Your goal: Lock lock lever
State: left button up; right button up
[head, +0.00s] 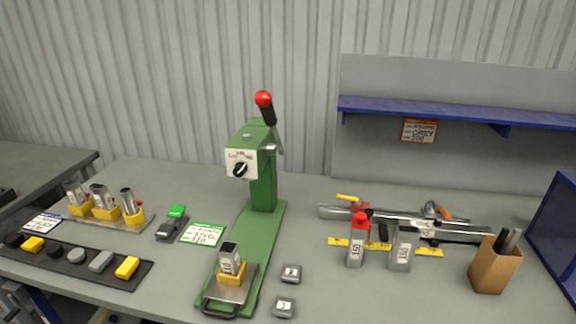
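A green press (262,180) stands in the middle of the table. A black lever with a red ball end (264,99) rises from its top, leaning slightly. A grey metal arm (276,149) sticks out at its right side. A white plate on its head carries a small black handle (240,170), set at a slant. I cannot tell for certain which of these is the lock lever. Neither of my grippers shows.
Yellow holders with grey cylinders (104,206) and a dark strip of blocks (75,257) lie at left. Bars and tools (400,225), grey blocks (401,250) and a brown cup (495,265) stand at right. A blue shelf (460,112) hangs behind. Two small grey tiles (291,273) lie right of the base.

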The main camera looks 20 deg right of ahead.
aim_at(358, 203)
jog(key=i+l+z, duration=0.1)
jog(key=z, duration=1.5)
